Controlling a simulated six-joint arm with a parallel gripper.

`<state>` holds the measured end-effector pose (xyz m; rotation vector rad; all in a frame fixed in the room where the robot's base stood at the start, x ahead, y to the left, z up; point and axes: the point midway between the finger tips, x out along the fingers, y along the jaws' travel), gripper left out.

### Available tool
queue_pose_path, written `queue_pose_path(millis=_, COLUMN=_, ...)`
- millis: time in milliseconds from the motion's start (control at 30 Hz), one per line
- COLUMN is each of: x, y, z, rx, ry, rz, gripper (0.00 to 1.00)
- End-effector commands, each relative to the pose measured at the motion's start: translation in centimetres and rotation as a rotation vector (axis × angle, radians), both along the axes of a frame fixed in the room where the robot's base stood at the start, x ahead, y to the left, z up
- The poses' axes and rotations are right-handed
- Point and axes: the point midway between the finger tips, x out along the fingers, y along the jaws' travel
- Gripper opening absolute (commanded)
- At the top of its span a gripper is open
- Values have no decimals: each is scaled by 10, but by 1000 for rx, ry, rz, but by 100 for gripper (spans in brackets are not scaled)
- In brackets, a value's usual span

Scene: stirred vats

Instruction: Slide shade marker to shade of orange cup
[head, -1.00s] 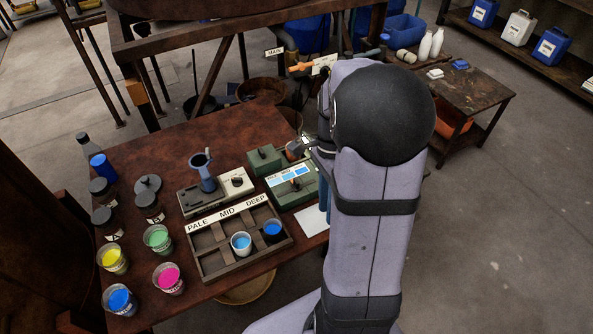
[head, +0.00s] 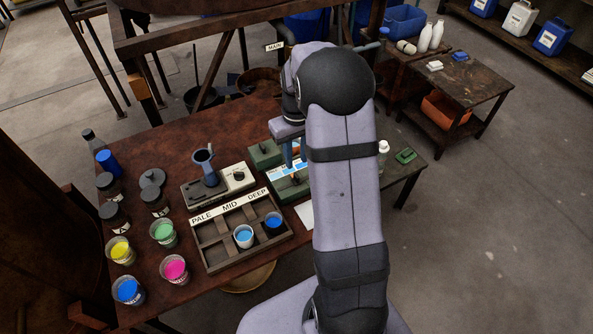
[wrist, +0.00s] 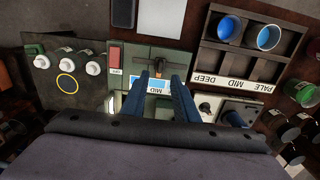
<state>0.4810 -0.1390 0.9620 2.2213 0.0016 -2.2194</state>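The green shade panel (head: 290,187) with its strip of blue swatches stands on the rusty table, partly hidden by my arm. A light-blue cup (head: 243,237) and a deeper-blue cup (head: 273,224) stand in the PALE/MID/DEEP tray (head: 215,258). I see no orange cup.
Yellow (head: 120,252), green (head: 163,231), pink (head: 175,268) and blue (head: 128,290) cups stand left of the tray. A pale device (head: 238,177) with a grey-blue holder stands behind it.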

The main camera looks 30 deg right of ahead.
Motion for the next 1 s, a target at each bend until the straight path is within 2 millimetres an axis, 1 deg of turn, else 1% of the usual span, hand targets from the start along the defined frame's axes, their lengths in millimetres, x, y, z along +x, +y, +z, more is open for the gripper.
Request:
queue_pose_path(millis=167, x=0, y=0, z=-4, rx=1, ry=2, rz=1, gripper=27)
queue_pose_path(millis=267, x=-1, y=0, z=-12, rx=1, ry=4, rz=0, gripper=27)
queue_pose_path(millis=500, x=-1, y=0, z=-42, rx=2, ry=5, rz=-1, gripper=27)
queue_pose_path(millis=700, x=-1, y=0, z=-63, rx=1, ry=3, rz=-2, gripper=27)
queue_pose_path(millis=833, x=-1, y=0, z=-71, rx=1, ry=2, rz=-2, gripper=27)
queue_pose_path(millis=1000, x=0, y=0, z=-73, rx=0, ry=0, rz=-2, gripper=27)
